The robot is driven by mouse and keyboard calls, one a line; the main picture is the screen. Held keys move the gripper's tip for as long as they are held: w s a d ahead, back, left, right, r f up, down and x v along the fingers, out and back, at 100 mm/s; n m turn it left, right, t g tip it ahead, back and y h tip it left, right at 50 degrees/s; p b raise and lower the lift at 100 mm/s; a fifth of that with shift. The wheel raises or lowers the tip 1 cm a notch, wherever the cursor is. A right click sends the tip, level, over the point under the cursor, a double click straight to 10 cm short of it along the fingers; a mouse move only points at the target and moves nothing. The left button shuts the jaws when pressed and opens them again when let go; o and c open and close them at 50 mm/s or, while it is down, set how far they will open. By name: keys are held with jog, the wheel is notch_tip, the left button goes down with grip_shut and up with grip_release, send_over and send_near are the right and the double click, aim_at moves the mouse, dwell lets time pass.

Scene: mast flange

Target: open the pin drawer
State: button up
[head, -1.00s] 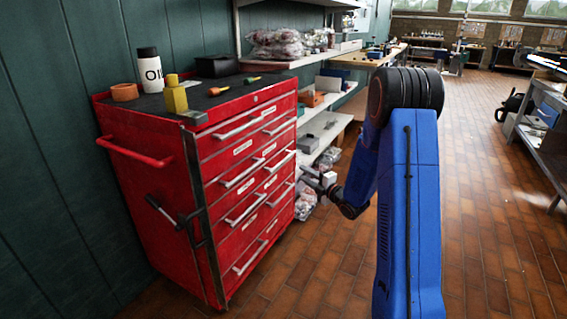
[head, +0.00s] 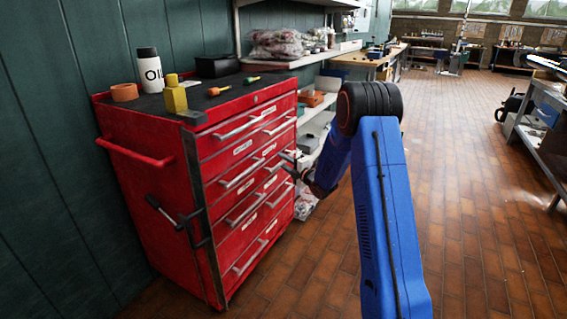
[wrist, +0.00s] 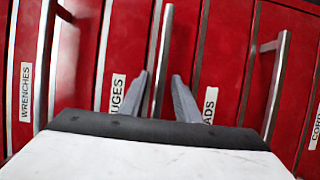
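The red tool cabinet (head: 165,195) stands at left with two columns of drawers, all seeming shut, with silver bar handles. No label reading "pin" is legible. In the wrist view I read "WRENCHES" (wrist: 26,92), a partly hidden label ending "UGES" (wrist: 117,93), one ending "ADS" (wrist: 209,104), and one starting "CORD" (wrist: 315,128). My gripper (wrist: 162,92) is open, with a silver handle (wrist: 164,40) running between its fingers. I cannot tell whether either finger touches it. In the head view my gripper (head: 290,158) is at the right-hand drawer column, small and partly unclear.
On the cabinet top are a bottle (head: 150,70), an orange ring (head: 124,92), a yellow block (head: 174,97), a black box (head: 216,65) and screwdrivers (head: 220,90). Shelves (head: 318,105) stand behind. Brick floor (head: 465,230) at right is clear.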

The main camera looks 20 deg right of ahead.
jog(key=shift+w, duration=0.1)
grip_shut()
jog(key=s+d, duration=2.1)
jog(key=s, duration=0.1)
jog(key=shift+s, duration=0.25)
grip_release()
jog(key=v, duration=1.7)
jog(key=shift+s, duration=0.2)
